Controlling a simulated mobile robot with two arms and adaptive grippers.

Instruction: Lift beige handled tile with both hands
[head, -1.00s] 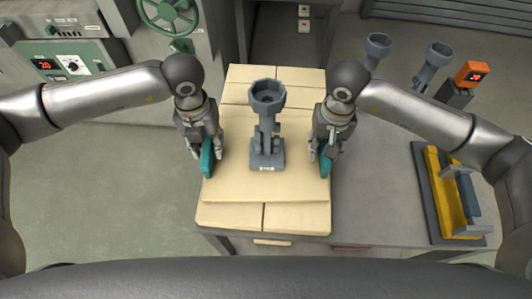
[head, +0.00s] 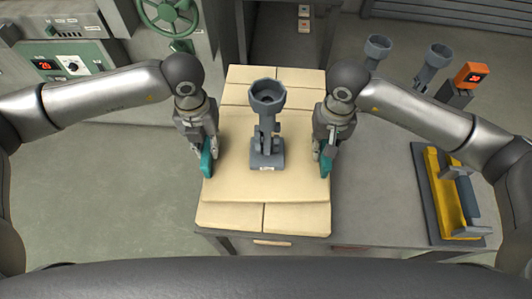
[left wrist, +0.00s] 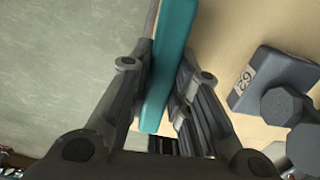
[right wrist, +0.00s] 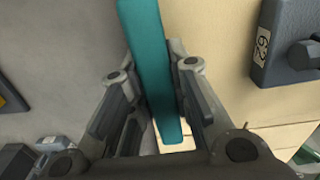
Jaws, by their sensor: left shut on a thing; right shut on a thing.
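The beige tile (head: 234,182) lies on top of other beige slabs on the table. A grey shell-like piece with a cup-shaped top (head: 267,130) stands upright on its middle. Teal handles sit at the tile's left side (head: 207,157) and right side (head: 325,160). My left gripper (head: 206,160) is shut on the left teal handle, which also shows between its fingers in the left wrist view (left wrist: 172,60). My right gripper (head: 324,155) is shut on the right teal handle, seen between its fingers in the right wrist view (right wrist: 148,60).
More beige slabs (head: 240,217) lie under the tile. To the right are a yellow and grey fixture (head: 445,195), two grey cup-topped pieces (head: 433,65) and an orange display (head: 473,74). A control panel (head: 70,62) and green handwheel (head: 168,14) stand at the back left.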

